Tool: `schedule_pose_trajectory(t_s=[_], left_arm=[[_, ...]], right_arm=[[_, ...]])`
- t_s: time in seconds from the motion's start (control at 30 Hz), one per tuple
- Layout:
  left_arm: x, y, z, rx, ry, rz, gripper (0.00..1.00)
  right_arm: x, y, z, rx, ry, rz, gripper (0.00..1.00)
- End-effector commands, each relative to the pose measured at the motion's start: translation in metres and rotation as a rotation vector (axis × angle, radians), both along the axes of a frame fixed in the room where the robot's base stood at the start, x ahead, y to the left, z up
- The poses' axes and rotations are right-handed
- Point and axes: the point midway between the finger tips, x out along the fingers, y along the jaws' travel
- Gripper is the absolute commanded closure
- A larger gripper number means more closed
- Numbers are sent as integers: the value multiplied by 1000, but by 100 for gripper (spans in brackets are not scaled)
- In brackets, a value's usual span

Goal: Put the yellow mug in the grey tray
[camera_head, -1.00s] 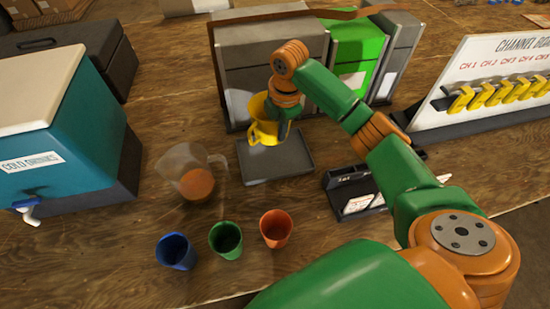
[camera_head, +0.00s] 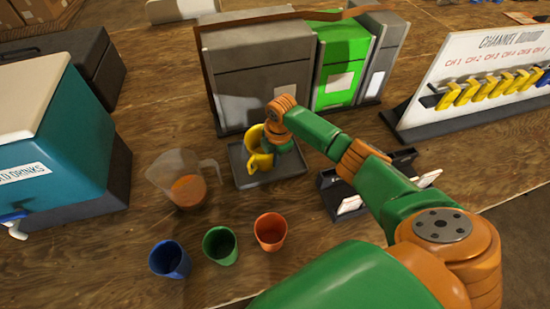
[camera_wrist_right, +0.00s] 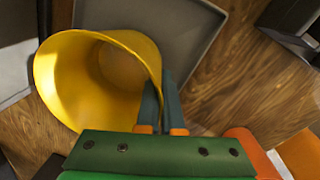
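The yellow mug (camera_head: 254,142) is upright or slightly tilted at the grey tray (camera_head: 240,183), over its back left part. I cannot tell whether its base touches the tray floor. My right gripper (camera_head: 272,151) comes down from the right and hides part of the mug. In the right wrist view the mug (camera_wrist_right: 62,85) opens toward the camera, and my right gripper's fingers (camera_wrist_right: 161,105) are close together with the mug's wall between them. The tray (camera_wrist_right: 165,25) shows behind it. My left gripper is not in view.
A clear jug (camera_head: 180,180) with orange-brown liquid stands left of the tray. Blue (camera_head: 170,259), green (camera_head: 220,246) and orange (camera_head: 270,232) cups stand in front. A small dark holder (camera_head: 335,197) sits right of the tray.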

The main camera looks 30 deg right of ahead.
Motion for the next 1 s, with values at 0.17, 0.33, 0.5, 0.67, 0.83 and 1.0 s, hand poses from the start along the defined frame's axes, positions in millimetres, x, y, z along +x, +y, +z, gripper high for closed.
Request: schedule_pose_trajectory(t_s=[0.17, 0.33, 0.5, 0.67, 0.83, 1.0], left_arm=[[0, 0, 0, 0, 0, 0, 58], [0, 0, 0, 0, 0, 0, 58], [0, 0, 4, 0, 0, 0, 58], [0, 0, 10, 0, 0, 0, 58], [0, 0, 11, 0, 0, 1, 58], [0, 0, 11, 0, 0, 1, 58]], right_arm=[[0, 0, -1, 0, 0, 0, 66], [0, 0, -1, 0, 0, 0, 66], [0, 0, 12, 0, -2, -1, 66], [-4, -1, 55, 0, -6, 1, 66], [-10, -1, 98, 0, -4, 1, 66], [-12, -1, 120, 1, -1, -1, 66]])
